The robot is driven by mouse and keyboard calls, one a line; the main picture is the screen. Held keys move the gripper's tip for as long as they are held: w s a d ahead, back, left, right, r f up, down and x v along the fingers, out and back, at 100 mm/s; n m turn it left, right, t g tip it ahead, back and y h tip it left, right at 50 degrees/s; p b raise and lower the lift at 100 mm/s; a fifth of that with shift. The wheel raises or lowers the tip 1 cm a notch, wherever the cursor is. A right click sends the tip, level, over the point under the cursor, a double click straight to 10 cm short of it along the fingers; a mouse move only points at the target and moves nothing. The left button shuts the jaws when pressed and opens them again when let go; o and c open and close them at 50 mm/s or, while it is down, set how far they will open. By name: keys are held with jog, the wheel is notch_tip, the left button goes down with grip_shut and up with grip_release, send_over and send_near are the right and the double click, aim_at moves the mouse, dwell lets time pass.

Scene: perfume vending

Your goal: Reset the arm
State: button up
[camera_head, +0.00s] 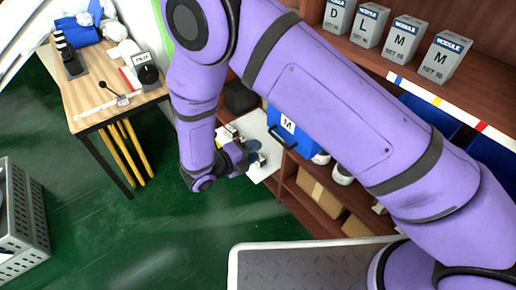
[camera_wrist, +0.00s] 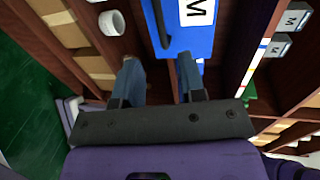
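My purple arm reaches across the head view, bent at the elbow with its lower part hanging down. My gripper (camera_head: 254,158) is at its end, over a white surface beside the shelf. In the wrist view my gripper (camera_wrist: 158,75) has its two fingers apart with nothing between them. A blue bin marked M (camera_wrist: 188,30) is beyond the fingertips; it also shows behind my arm in the head view (camera_head: 283,130). I cannot tell the exact gap between the fingers and the bin.
A brown shelf (camera_head: 345,52) holds several grey module boxes (camera_head: 406,38) above and cardboard boxes (camera_head: 318,195) below. A wooden table (camera_head: 88,88) with tools stands at the left. A grey crate (camera_head: 22,215) is on the green floor (camera_head: 120,235), which is mostly clear.

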dwell(0.4)
jog(key=s+d+r+m+g+y, duration=0.15)
jog(key=d+r+m+g, duration=0.35)
jog(key=d+r+m, duration=0.7)
jog(key=w+d+r+m+g+y, duration=0.1)
jog(key=d+r+m+g+y, duration=0.25)
jog(key=d+r+m, duration=0.8)
jog(key=s+d+r+m+t+y, duration=0.2)
jog(key=s+d+r+m+y, duration=0.1)
jog(key=s+r+m, duration=0.5)
jog(key=s+d+r+m+t+y, duration=0.2)
jog(key=s+d+r+m+y, duration=0.2)
jog(key=s+r+m, duration=0.5)
jog(key=s+m, duration=0.2)
jog(key=shift+m+t+y, duration=0.3)
jog(key=shift+m+t, duration=0.05)
